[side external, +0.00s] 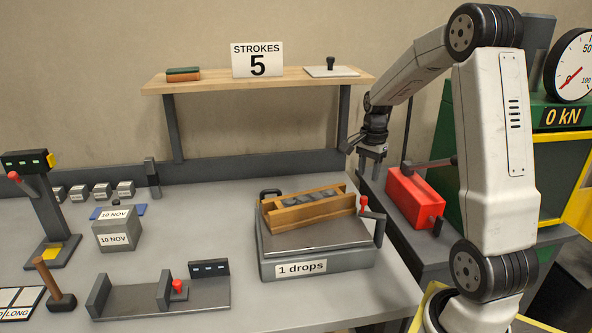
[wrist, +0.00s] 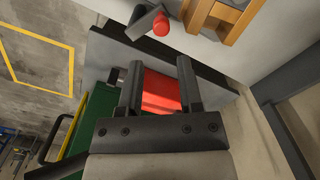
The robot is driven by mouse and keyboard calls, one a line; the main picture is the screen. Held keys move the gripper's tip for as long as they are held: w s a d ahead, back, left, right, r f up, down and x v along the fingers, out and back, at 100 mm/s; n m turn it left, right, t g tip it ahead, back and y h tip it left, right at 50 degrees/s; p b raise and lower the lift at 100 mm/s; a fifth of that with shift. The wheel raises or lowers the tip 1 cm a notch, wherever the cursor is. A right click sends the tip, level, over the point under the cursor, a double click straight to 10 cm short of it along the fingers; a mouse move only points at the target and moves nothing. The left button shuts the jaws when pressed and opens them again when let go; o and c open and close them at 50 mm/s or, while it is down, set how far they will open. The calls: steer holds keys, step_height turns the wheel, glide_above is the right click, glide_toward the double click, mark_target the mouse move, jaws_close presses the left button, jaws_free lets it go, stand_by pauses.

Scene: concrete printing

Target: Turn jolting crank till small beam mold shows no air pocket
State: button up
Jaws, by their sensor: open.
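The small wooden beam mold (side external: 305,208) sits on top of the grey jolting table (side external: 318,262), with lumpy grey concrete showing in it. The jolting table carries a label reading "1 drops". The crank (side external: 378,225) with a red knob (side external: 364,201) is on the table's right side. My gripper (side external: 373,152) is up behind and to the right of the crank, apart from it. In the wrist view my gripper (wrist: 158,75) is open and empty, with the crank's red knob (wrist: 161,25) beyond the fingertips and part of the wooden mold (wrist: 220,15) at the top.
A red box (side external: 412,198) stands right of the bench. A sign reading "STROKES 5" (side external: 258,60) stands on the wooden shelf (side external: 215,85). A labelled grey cube (side external: 118,232), a mallet (side external: 52,283) and a grey fixture (side external: 150,298) are on the left. A press dial (side external: 572,70) is at right.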

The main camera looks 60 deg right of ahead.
mark_target(365, 197)
steer(key=n, duration=0.5)
steer(key=shift+s+d+f+y, duration=0.15)
steer(key=shift+d+y, duration=0.05)
steer(key=shift+y, duration=0.1)
steer(key=n+y, duration=0.1)
steer(key=n, duration=0.8)
steer(key=d+n+t+y, duration=0.1)
steer(key=n, duration=0.8)
steer(key=s+d+n+t+y, duration=0.1)
steer(key=n, duration=0.8)
steer(key=shift+d+f, duration=0.15)
steer(key=shift+f, duration=0.15)
steer(key=shift+f, duration=0.1)
steer(key=shift+x, duration=3.8)
